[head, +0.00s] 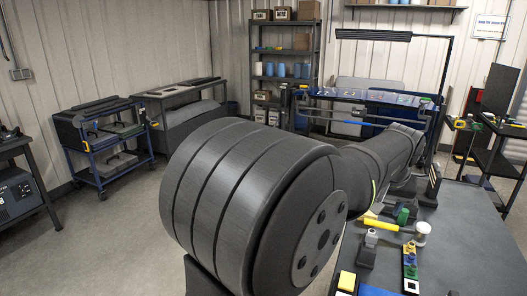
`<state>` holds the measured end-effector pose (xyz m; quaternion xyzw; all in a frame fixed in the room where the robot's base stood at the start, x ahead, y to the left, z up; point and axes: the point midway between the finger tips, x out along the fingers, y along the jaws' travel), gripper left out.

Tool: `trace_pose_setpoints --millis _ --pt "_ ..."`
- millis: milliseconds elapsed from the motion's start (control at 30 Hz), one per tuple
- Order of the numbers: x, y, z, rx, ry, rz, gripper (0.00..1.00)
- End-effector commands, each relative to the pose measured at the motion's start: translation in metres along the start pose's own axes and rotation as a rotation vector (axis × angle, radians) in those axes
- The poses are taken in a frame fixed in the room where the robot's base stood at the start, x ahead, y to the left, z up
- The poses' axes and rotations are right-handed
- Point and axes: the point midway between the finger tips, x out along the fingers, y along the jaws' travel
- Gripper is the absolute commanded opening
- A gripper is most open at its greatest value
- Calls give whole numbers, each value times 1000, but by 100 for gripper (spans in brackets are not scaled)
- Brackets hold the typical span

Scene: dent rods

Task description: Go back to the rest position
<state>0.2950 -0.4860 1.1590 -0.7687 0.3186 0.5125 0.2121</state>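My own dark arm fills the middle of the head view and reaches right, over the far left part of the dark workbench (455,235). My gripper cannot be made out; the arm's own links hide the area around its end. A hammer (382,225) with a yellow handle and a whitish head lies on the bench just right of the arm. A dark strip (410,272) with several small coloured pieces lies nearer. A dark block with a grey top (367,252) stands left of it.
A blue-framed rack with several rods (365,97) stands behind the arm. A shelf unit (285,60) with boxes is at the back wall. A blue cart (100,140) stands at the left. The bench's right part is mostly clear.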

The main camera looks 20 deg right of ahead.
Motion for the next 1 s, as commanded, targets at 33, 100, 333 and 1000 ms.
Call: trace_pose_setpoints --millis 33,100,333,1000 --pt "10 0 1 0 -4 -2 53" --pt "24 -1 1 0 -5 -2 53" --pt "70 -1 1 0 -5 -2 53" --pt "156 0 2 0 -2 0 53"
